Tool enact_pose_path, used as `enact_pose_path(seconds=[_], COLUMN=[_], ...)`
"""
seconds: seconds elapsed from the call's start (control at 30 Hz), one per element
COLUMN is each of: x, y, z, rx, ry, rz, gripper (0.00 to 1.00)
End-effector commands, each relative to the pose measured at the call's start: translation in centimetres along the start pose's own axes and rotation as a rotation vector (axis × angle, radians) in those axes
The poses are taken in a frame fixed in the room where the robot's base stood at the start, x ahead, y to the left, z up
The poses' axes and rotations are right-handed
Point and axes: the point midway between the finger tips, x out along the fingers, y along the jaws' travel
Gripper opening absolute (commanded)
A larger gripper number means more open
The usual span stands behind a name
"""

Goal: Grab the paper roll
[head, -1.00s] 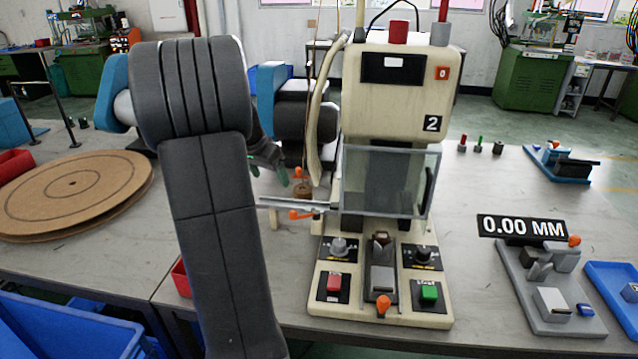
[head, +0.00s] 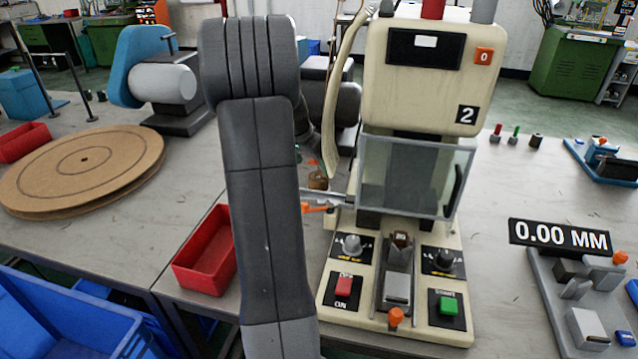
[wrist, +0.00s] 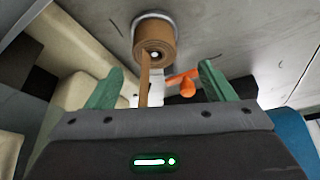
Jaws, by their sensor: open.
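A brown paper roll (wrist: 150,38) with a loose strip hanging from it shows at the top of the wrist view. In the head view the small brown roll (head: 317,181) sits just left of the beige machine, partly behind my arm. My gripper (wrist: 161,70) is open, with its two green fingers spread and empty. The roll lies ahead of the fingers, a little left of the middle of the gap, and is not touched. The strip runs down into the gap between the fingers. In the head view my arm hides most of the gripper.
The beige machine (head: 420,75) with a clear guard stands close right of the roll. An orange knob (wrist: 187,88) and a metal rod are near the right finger. A red bin (head: 205,255) and brown discs (head: 85,168) lie left. A white cylinder (head: 163,84) sits on a blue-grey stand.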

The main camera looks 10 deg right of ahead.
Motion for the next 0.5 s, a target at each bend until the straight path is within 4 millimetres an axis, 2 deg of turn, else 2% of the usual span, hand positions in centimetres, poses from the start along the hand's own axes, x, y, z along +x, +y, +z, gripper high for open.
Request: enact_pose_path(seconds=[0.1, 0.33, 0.5], x=[1.3, 2.6, 5.2], y=[0.0, 0.3, 0.8], z=[0.0, 0.0, 0.2], rx=[0.0, 0.001, 0.0], ry=[0.0, 0.0, -0.001], rz=[0.0, 0.001, 0.002], gripper=[0.76, 0.76, 0.76])
